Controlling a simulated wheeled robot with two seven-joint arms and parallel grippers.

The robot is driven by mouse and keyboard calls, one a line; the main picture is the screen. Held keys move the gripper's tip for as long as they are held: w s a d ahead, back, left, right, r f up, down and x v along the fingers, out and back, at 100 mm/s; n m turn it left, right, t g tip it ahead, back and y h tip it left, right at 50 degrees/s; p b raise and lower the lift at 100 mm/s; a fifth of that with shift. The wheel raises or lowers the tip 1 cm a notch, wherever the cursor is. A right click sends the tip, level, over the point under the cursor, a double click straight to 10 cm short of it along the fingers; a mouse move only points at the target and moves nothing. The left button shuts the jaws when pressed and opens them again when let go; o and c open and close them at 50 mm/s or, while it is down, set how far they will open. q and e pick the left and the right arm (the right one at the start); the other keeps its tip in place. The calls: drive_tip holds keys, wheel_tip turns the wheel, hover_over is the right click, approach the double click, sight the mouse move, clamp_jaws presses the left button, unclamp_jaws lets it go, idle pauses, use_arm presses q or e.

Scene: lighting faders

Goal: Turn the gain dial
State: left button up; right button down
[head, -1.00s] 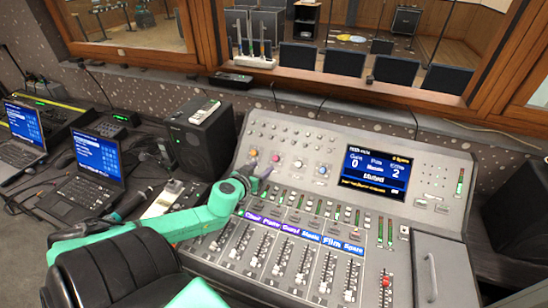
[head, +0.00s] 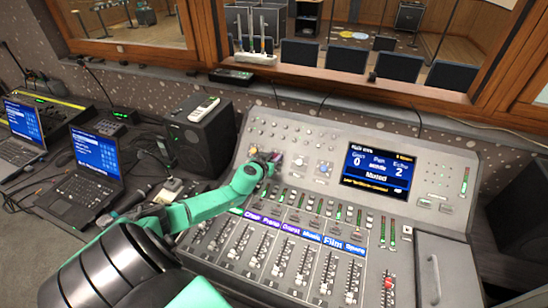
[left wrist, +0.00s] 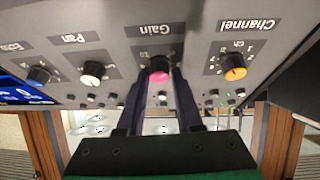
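The gain dial is a pink-red knob under the label "Gain" in the left wrist view (left wrist: 158,68), at the upper middle. In the head view it is largely covered by my left gripper (head: 272,160), at the upper left of the mixing desk (head: 408,235). My left gripper also shows in the left wrist view (left wrist: 160,76), its two dark fingers reaching to either side of the gain dial. The fingers are apart with the knob between their tips; contact is unclear. The desk screen (head: 380,172) reads Gain 0, Echo 2. My right gripper is not in view.
The orange Channel dial (left wrist: 233,67) and white Pan dial (left wrist: 91,72) flank the gain dial; the blue Echo dial (left wrist: 38,75) is beyond. Faders lie below on the desk. A black speaker (head: 198,130) stands left of the desk, with laptops farther left.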

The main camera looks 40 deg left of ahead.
use_arm(q)
clamp_jaws()
drive_tip(key=shift+m, duration=0.4)
